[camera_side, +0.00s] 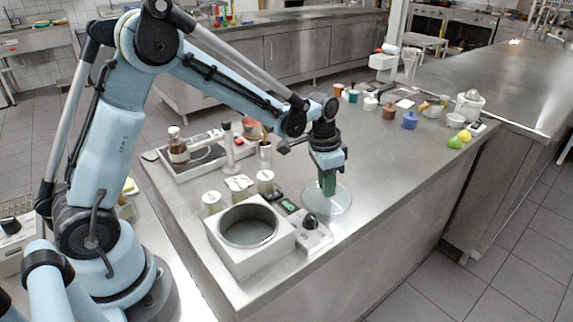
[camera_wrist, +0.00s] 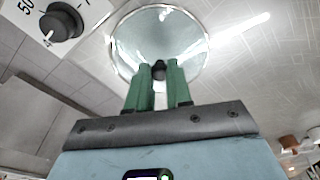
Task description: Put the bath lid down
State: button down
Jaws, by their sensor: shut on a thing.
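The bath lid (camera_side: 340,205) is a round clear glass disc with a pale rim. It is right of the bath, over the steel table near its front edge; I cannot tell whether it touches the table. It also shows in the wrist view (camera_wrist: 160,35), with its dark knob (camera_wrist: 159,69) between the green fingers. My gripper (camera_side: 328,192) points down and is shut on that knob; it also shows in the wrist view (camera_wrist: 159,80). The bath (camera_side: 225,252) is a white box with a round grey opening, uncovered.
The bath's control panel with a black dial (camera_side: 310,223) stands close to the lid's left side. Several jars (camera_side: 240,186) and a tray with a brown bottle (camera_side: 178,148) are behind the bath. The table between is clear.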

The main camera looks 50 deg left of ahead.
aim_at(320, 196)
jog(key=shift+f, duration=0.3)
jog(key=shift+f, duration=0.1)
jog(key=c, duration=1)
grip_release()
jog(key=shift+c, duration=0.2)
notch_tip(320, 196, up, 12)
jog(key=s, duration=0.1)
jog(key=s+n+t, duration=0.4)
jog(key=s+t, duration=0.2)
jog(key=s, duration=0.9)
jog(key=shift+s+a+f+n+y, duration=0.2)
jog(key=shift+a+n+y, duration=0.1)
jog(key=shift+a, duration=0.15)
